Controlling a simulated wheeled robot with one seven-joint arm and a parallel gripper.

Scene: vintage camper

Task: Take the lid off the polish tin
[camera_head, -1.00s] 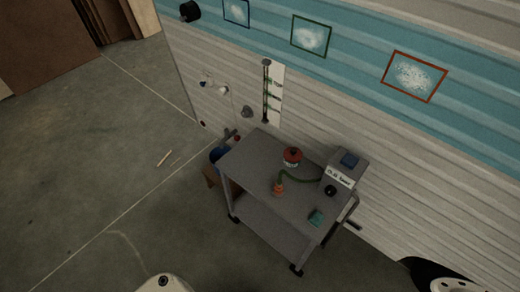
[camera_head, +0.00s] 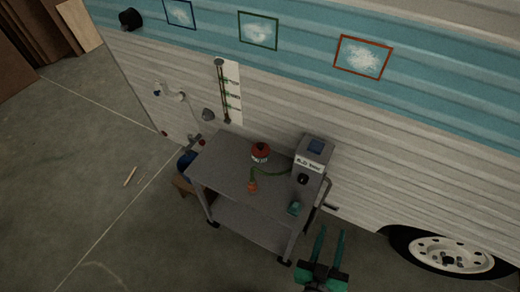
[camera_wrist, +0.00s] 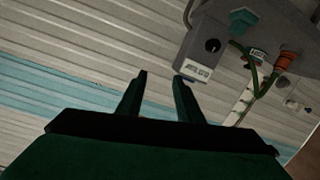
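A small round red tin (camera_head: 260,152) with a dark and pale band stands on the grey cart's top (camera_head: 222,158); I take it for the polish tin. Its lid cannot be told apart at this size. It may also show near the hose in the wrist view (camera_wrist: 258,55). My gripper (camera_head: 331,231) is in front of the cart's right end, apart from the tin. In the wrist view its two dark fingers (camera_wrist: 160,76) are spread with nothing between them.
On the cart stand a grey box (camera_head: 313,155) with a label and dark knob, a green hose (camera_head: 268,171) running to an orange fitting (camera_head: 252,187), and a small teal object (camera_head: 294,208). The camper wall (camera_head: 380,125) rises behind.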

